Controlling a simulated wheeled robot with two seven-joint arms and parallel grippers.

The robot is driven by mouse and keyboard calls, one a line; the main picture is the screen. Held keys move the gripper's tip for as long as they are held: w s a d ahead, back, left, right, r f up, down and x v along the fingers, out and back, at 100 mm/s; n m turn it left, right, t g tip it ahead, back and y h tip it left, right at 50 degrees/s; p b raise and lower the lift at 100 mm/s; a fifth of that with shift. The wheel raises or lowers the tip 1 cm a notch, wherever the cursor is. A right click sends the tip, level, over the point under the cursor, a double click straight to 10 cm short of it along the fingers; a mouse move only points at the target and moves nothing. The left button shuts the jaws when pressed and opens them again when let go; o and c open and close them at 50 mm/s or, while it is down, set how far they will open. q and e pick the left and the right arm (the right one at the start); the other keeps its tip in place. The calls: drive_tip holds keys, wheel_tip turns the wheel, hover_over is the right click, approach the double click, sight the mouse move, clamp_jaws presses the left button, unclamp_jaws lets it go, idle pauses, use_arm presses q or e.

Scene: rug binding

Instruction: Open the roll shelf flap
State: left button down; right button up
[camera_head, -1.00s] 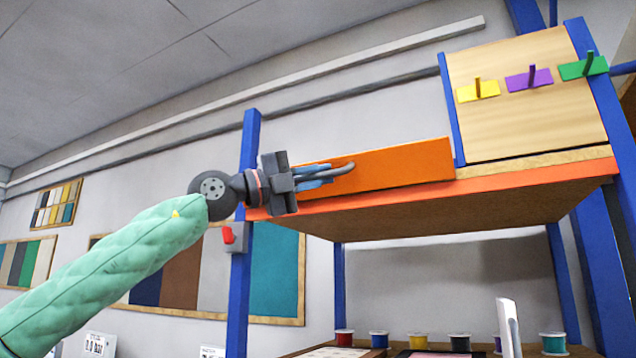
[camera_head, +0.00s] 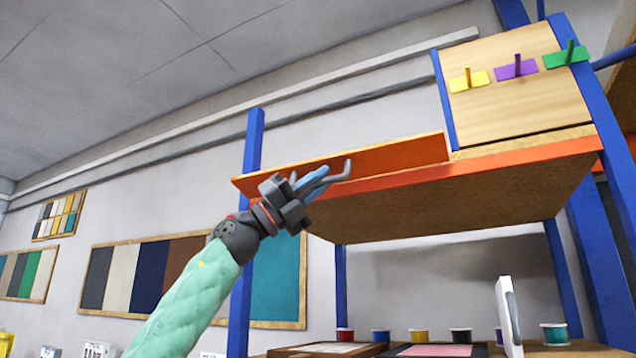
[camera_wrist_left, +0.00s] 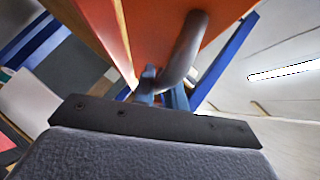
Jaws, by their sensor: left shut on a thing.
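The roll shelf flap is an orange panel (camera_head: 400,154) along the front of the raised shelf, now tilted outward from upright. A grey bar handle (camera_head: 342,172) is fixed to its face. My left gripper (camera_head: 318,180) is shut on the handle, with its blue fingers around the bar. In the left wrist view the handle (camera_wrist_left: 188,48) runs from the orange flap (camera_wrist_left: 150,30) down between the fingers (camera_wrist_left: 160,92). My right gripper is not in view.
Blue posts (camera_head: 250,140) carry the shelf, whose underside (camera_head: 450,205) is brown board. A pegboard (camera_head: 505,85) with yellow, purple and green tags stands above its right part. Several thread spools (camera_head: 420,335) and a white upright panel (camera_head: 508,312) stand on the bench below.

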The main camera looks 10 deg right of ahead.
use_arm(q)
drive_tip(key=m+g, duration=0.1)
drive_tip(key=m, duration=0.1)
drive_tip(key=f+m+g, duration=0.1)
drive_tip(key=g, duration=0.1)
drive_tip(key=shift+w+d+m+b, duration=0.2)
drive_tip(key=shift+m+b, duration=0.15)
drive_tip(key=shift+m, duration=0.05)
drive_tip(key=shift+w+d+f+m+g+y, duration=0.1)
drive_tip(key=shift+w+f+m+g+y, duration=0.1)
drive_tip(key=shift+m+g, duration=0.7)
drive_tip(key=shift+w+f+m+g+y, duration=0.1)
drive_tip(key=shift+f+m+g, duration=0.1)
drive_tip(key=shift+m+g, duration=0.65)
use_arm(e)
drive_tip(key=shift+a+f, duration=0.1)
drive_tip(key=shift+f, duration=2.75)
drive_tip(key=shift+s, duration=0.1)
use_arm(q)
drive_tip(key=c, duration=1.5)
unclamp_jaws()
drive_tip(key=shift+o, duration=0.2)
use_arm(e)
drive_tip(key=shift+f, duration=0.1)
